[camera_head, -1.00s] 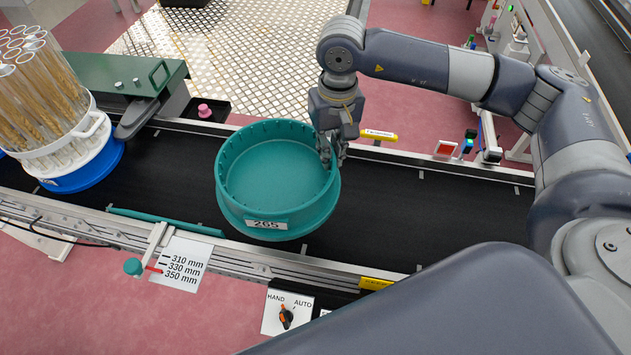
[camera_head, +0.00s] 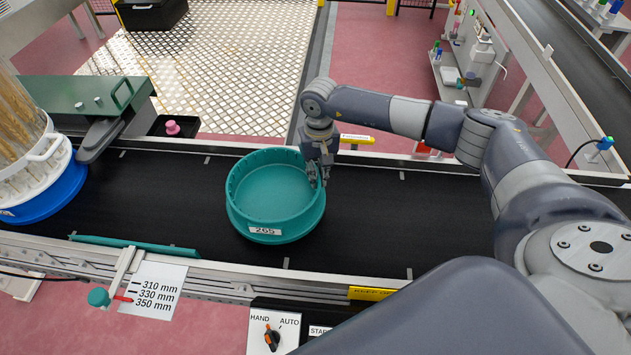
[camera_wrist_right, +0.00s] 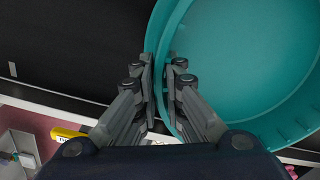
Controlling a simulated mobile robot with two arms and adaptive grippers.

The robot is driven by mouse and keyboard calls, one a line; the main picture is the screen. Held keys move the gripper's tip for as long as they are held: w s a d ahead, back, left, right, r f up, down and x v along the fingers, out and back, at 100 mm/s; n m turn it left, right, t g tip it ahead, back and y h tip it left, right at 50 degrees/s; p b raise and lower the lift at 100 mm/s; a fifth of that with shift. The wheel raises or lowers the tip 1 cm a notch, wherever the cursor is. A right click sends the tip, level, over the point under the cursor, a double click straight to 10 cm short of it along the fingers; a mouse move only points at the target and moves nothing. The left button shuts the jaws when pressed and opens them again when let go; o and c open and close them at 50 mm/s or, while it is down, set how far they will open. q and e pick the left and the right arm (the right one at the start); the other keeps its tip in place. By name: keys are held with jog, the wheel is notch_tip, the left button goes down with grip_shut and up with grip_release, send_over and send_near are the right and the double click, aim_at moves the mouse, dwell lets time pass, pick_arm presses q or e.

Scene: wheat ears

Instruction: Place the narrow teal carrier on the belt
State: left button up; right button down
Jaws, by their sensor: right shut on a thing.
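The teal carrier (camera_head: 274,233) is a round, shallow, empty tub with a white label reading 265. It is level, over the middle of the black belt (camera_head: 400,215). Whether its base touches the belt is hard to tell. My right gripper (camera_head: 318,175) is shut on the carrier's far right rim. In the right wrist view the fingers (camera_wrist_right: 160,88) pinch the rim of the carrier (camera_wrist_right: 245,60), one inside and one outside. My left gripper is not in view.
A blue-based white carrier (camera_head: 45,195) with tubes of wheat ears stands on the belt at left, beside a green gate housing (camera_head: 75,100). A teal guide strip (camera_head: 135,245) and a millimetre scale (camera_head: 153,291) line the near rail. The belt right of the carrier is clear.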

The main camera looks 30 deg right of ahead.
notch_tip(320, 180, down, 3)
jog(key=shift+p, duration=0.35)
jog(key=shift+f, duration=0.1)
jog(key=shift+f+b, duration=0.2)
jog(key=shift+b, duration=0.1)
jog(key=c, duration=1.7)
grip_release()
jog(key=shift+s, duration=0.1)
